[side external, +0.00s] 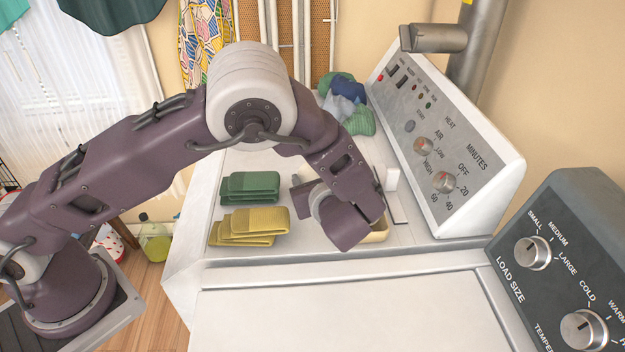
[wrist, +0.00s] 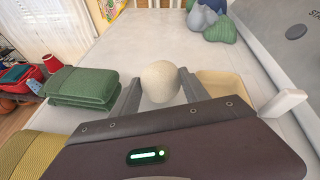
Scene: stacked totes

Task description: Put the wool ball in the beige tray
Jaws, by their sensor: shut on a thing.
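The wool ball (wrist: 160,81) is cream and round. In the wrist view it sits between the two fingers of my gripper (wrist: 160,88), which is shut on it. The beige tray (wrist: 223,84) shows just right of the right finger, partly hidden by the finger and my gripper's body. In the side view my gripper (side external: 346,222) is over the white machine top and covers most of the tray, whose edge (side external: 379,233) shows at its lower right. The ball cannot be made out clearly there. Its height above the surface is hard to tell.
Folded green cloths (side external: 250,187) and folded yellow cloths (side external: 248,226) lie left of my gripper. Crumpled green, blue and grey cloths (side external: 345,105) lie at the back. A sloped control panel (side external: 425,140) stands on the right, with a small white block (side external: 392,179) before it.

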